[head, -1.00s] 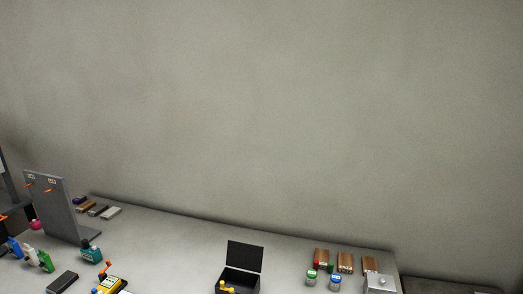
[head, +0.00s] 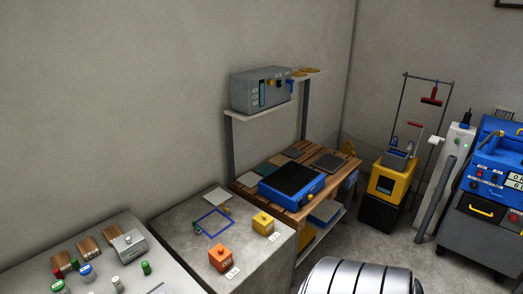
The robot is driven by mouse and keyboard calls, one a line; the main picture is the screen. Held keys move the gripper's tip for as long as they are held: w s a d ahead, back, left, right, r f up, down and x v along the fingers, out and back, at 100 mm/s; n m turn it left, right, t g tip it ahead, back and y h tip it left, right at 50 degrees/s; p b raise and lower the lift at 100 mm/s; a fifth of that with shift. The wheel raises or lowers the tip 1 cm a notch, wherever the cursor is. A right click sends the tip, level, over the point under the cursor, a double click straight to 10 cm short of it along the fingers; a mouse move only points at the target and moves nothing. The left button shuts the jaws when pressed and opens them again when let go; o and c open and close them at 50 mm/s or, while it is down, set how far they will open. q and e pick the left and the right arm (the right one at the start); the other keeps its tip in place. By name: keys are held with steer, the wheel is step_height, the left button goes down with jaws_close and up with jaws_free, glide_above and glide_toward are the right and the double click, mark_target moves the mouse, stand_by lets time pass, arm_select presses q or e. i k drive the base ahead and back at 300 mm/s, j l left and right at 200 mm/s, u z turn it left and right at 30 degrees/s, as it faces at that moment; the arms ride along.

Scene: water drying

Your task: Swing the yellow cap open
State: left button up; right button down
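I cannot make out a piece that is clearly the yellow cap. A small yellow box with a knob on top (head: 263,224) stands on the grey table (head: 180,228), beside a blue square outline. A yellow and black machine (head: 391,182) stands on the floor at the right, with grey parts on top. Neither of my grippers is in view.
An orange box (head: 221,259) sits in front of the yellow one. A wooden bench (head: 327,185) holds a blue tray-like device (head: 291,186) below a shelf with a grey unit (head: 262,90). A blue machine (head: 497,165) stands far right. Floor (head: 385,246) shows between.

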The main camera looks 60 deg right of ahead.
mark_target(263, 223)
steer(key=z, duration=1.75)
steer(key=l, duration=0.05)
